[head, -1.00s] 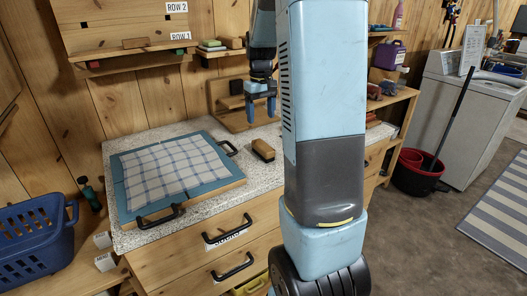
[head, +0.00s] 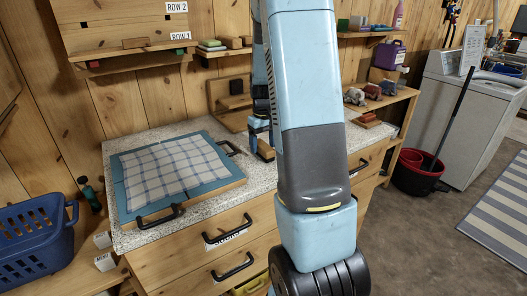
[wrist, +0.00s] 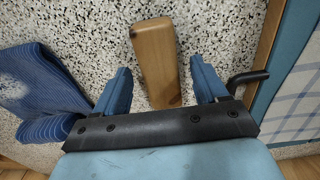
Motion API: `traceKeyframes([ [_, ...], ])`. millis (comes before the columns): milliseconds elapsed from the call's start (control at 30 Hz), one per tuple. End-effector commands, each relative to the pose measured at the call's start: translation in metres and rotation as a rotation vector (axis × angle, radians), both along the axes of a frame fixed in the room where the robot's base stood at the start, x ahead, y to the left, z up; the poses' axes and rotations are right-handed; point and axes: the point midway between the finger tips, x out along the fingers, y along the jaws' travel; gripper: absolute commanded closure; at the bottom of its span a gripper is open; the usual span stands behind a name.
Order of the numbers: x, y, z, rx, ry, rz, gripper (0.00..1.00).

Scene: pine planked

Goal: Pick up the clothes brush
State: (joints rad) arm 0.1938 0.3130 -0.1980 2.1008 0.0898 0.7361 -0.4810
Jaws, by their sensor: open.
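The clothes brush, a wooden block (wrist: 155,50), lies on the speckled countertop in the wrist view. It extends between the two blue fingers of my gripper (wrist: 160,66), with a gap on each side. The fingers are open and hold nothing. In the head view my gripper (head: 259,143) is low over the counter, and the brush (head: 266,153) is partly hidden by it and my arm. I cannot tell the exact height of the fingertips above the counter.
A blue board with checked cloth (head: 172,170) lies left of the brush; its black handle (wrist: 247,78) is near the right finger. A blue striped cloth (wrist: 40,85) lies left of the gripper. A wooden stand (head: 222,100) is behind.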

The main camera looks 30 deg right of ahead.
Motion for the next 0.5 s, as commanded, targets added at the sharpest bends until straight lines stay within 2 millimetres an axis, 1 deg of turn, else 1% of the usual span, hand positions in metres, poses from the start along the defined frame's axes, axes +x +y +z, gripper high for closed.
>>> traceKeyframes([
  [33, 0.0, 0.001, -0.006, 0.001, 0.002, 0.001, 0.28],
  [167, 0.0, 0.0, -0.015, 0.0, 0.0, 0.0, 0.28],
  [400, 0.0, 0.0, -0.016, 0.0, -0.001, 0.0, 0.28],
  [433, 0.0, 0.0, -0.016, 0.0, -0.001, 0.0, 0.29],
  [500, 0.0, 0.0, -0.016, 0.0, -0.001, 0.0, 0.35],
])
